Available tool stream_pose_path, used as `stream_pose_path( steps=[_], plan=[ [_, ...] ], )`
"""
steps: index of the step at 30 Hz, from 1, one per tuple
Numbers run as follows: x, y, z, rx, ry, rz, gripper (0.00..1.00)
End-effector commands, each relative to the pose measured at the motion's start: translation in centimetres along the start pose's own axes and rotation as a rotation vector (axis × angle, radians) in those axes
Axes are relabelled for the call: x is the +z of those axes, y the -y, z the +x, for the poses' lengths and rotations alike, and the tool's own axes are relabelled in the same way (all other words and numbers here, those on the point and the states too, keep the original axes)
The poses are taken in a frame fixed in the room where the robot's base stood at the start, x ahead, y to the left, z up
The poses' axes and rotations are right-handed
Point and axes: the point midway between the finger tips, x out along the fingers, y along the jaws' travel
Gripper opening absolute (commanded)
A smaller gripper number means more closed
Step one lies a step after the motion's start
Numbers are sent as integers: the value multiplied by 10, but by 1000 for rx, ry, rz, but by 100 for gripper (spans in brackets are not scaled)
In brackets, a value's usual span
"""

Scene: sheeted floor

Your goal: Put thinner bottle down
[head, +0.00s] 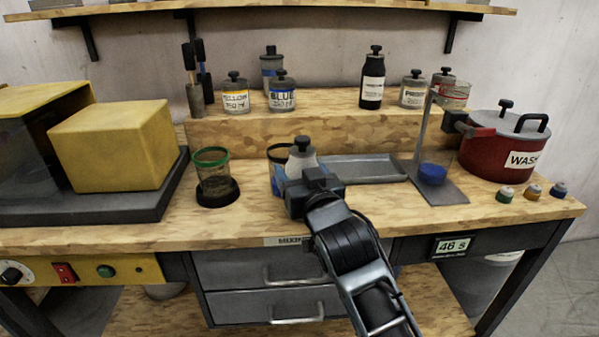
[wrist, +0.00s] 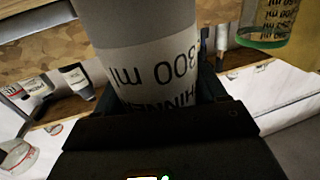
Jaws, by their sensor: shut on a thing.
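The thinner bottle (head: 301,157) is grey with a black knob and stands upright at the middle of the bench, just behind my gripper (head: 305,180). In the wrist view the bottle (wrist: 150,50) fills the upper middle, its label reading "300 ml" with part of "thinner", upside down. My gripper (wrist: 158,100) is shut on it. The gripper hides the bottle's lower part in the head view, so I cannot tell whether its base touches the bench.
A blue-marked cup (head: 279,172) is close behind the bottle. A green-rimmed cup (head: 212,170) stands to the left, and a grey tray (head: 365,169) lies to the right. A stand (head: 428,150) and red wash pot (head: 497,155) are farther right. Several jars line the raised shelf (head: 320,125).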

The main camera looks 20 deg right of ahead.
Motion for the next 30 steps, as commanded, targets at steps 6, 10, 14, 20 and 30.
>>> stream_pose_path(
  steps=[6,10,14,20,30],
  plan=[
    [-1,0,0,0,-4,0,21],
    [2,0,0,0,-4,0,21],
    [3,0,0,0,-1,0,78],
    [3,0,0,0,-1,0,96],
    [0,0,-3,0,-1,0,96]
  ],
)
